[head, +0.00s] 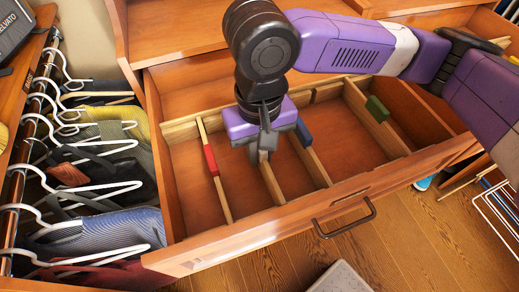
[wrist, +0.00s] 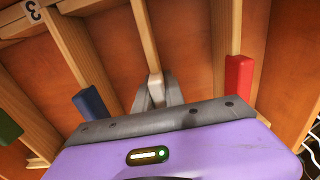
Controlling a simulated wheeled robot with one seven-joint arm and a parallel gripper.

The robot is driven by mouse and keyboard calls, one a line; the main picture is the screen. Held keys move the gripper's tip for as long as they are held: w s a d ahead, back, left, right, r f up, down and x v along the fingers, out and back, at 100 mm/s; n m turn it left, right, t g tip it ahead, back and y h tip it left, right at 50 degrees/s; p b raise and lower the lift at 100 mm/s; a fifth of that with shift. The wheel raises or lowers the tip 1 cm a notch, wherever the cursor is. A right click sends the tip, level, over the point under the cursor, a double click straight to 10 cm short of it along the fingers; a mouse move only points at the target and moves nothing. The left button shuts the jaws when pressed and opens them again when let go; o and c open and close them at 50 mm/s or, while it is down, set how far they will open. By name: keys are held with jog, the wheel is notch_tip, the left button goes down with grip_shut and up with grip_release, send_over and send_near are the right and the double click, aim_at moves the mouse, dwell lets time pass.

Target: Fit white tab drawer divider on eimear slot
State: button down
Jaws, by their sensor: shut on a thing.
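My gripper (head: 263,150) is over the open wooden drawer and shut on a thin wooden divider (head: 271,184). In the wrist view my gripper (wrist: 158,92) pinches this divider (wrist: 144,35) at its pale white tab (wrist: 155,84). The divider lies between the red-tab divider (head: 210,160) and the blue-tab divider (head: 304,133), roughly in line with them. Its near end comes close to the drawer's front rail; its far end is hidden by my gripper. I cannot tell whether it sits in slots. No name is readable on the rails.
A green-tab divider (head: 377,108) stands farther right in the drawer. The wrist view shows a small label with a 3 (wrist: 33,11) on the wood. White hangers (head: 100,185) with clothes are left of the drawer. The front has a dark handle (head: 345,220).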

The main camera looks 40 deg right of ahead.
jog(key=c, duration=1.3)
grip_release()
jog(key=shift+r+p, duration=0.4)
jog(key=shift+r, duration=3.5)
